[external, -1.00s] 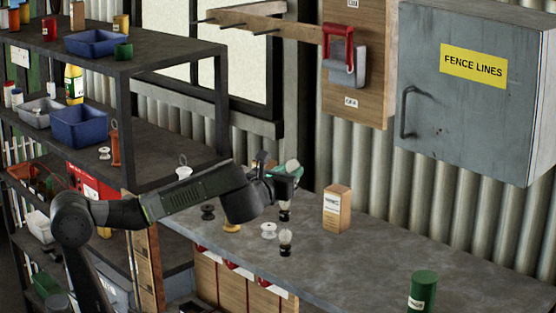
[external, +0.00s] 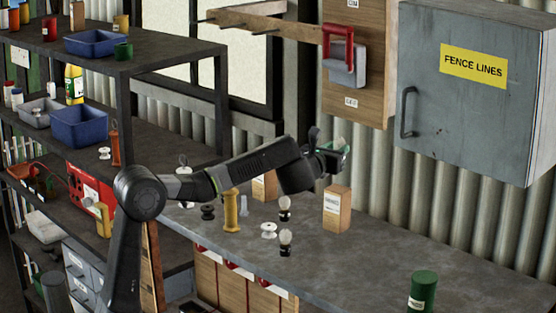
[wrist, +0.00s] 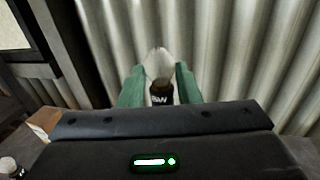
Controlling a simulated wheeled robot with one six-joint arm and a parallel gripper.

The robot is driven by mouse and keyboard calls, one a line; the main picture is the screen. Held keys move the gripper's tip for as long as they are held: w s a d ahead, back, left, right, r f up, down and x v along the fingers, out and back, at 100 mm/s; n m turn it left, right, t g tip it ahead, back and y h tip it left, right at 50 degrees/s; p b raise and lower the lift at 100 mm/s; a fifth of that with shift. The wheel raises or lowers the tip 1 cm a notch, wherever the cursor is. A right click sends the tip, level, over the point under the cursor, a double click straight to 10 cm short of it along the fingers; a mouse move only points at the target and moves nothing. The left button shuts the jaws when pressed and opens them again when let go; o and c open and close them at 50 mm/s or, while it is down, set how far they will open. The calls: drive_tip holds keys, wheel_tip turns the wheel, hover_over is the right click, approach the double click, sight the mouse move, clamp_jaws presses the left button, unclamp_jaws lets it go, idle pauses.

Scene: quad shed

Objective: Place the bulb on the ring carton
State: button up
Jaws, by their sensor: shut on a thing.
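My gripper (external: 338,158) is shut on a bulb (wrist: 159,70) with a pale glass top and a dark base. The wrist view shows the bulb between the green fingers, and its pale top also shows in the external view (external: 340,142). A tan carton with a white label (external: 337,210) stands upright on the bench, below my gripper in the picture; the depth between them is unclear. A second tan carton (external: 264,187) stands further left, partly hidden by my arm. The labels are too small to read, so I cannot tell which is the ring carton.
Two more bulbs (external: 285,205) (external: 286,240) stand on the bench (external: 365,255). Near them are a white spool (external: 268,231), a yellow spool (external: 231,210) and a dark piece (external: 208,212). A green can (external: 423,292) stands at the front right. A grey cabinet (external: 465,120) hangs behind.

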drive_tip(key=shift+f+b, duration=0.35)
drive_tip(key=shift+f, duration=3.1)
drive_tip(key=shift+f, duration=0.2)
drive_tip(key=o, duration=1)
